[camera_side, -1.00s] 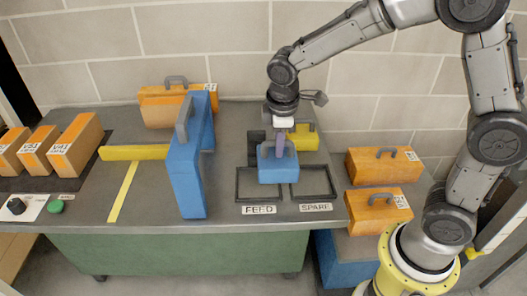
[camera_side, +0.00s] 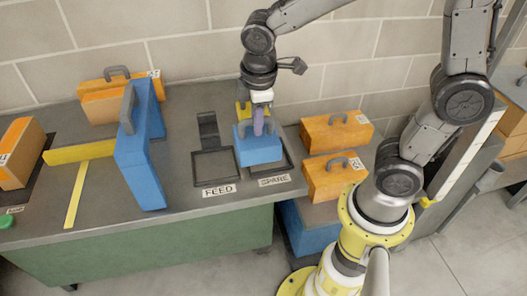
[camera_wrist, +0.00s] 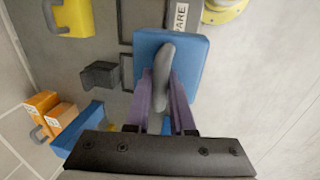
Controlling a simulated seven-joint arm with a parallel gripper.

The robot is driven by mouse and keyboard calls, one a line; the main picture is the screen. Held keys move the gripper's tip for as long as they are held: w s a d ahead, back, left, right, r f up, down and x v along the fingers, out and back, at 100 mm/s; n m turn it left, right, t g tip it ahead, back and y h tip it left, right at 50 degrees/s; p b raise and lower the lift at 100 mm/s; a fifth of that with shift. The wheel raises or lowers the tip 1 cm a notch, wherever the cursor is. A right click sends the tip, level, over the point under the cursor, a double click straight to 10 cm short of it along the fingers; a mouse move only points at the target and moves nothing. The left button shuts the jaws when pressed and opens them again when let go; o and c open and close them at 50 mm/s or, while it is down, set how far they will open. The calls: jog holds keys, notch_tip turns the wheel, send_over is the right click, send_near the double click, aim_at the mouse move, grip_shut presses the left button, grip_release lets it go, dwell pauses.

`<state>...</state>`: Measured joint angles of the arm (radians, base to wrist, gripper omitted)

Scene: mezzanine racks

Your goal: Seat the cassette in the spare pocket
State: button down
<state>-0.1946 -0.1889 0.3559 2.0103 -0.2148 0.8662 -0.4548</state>
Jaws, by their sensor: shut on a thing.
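The blue cassette (camera_side: 258,151) with a grey handle is upright in my gripper (camera_side: 259,124). My gripper's purple fingers are shut on the handle, as the wrist view also shows (camera_wrist: 162,92). In the side view the cassette is over the spare pocket (camera_side: 288,168), beside the SPARE label (camera_side: 276,181), and hides most of that pocket. I cannot tell whether its underside touches the pocket or hangs just above. The feed pocket (camera_side: 195,168), behind the FEED label (camera_side: 219,190), is empty.
A yellow case (camera_side: 241,110) stands close behind the cassette. Orange cases (camera_side: 337,132) sit on a lower blue stand at right. The table between large blue case and feed pocket is clear.

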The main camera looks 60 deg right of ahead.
dwell(0.4)
jog(key=shift+w+a+n, duration=0.15)
jog(key=shift+w+n, duration=0.35)
jog(key=shift+n, duration=0.1)
jog(key=w+d+f+m, duration=0.1)
jog(key=w+d+f, duration=0.15)
jog(key=d, duration=0.75)
notch_tip(320, 180, down, 7)
jog(key=shift+s, duration=0.2)
jog(key=shift+d+f, duration=0.1)
jog(key=shift+f, duration=1.55)
dwell(1.2)
dwell(0.4)
jog(key=c, duration=0.7)
grip_release()
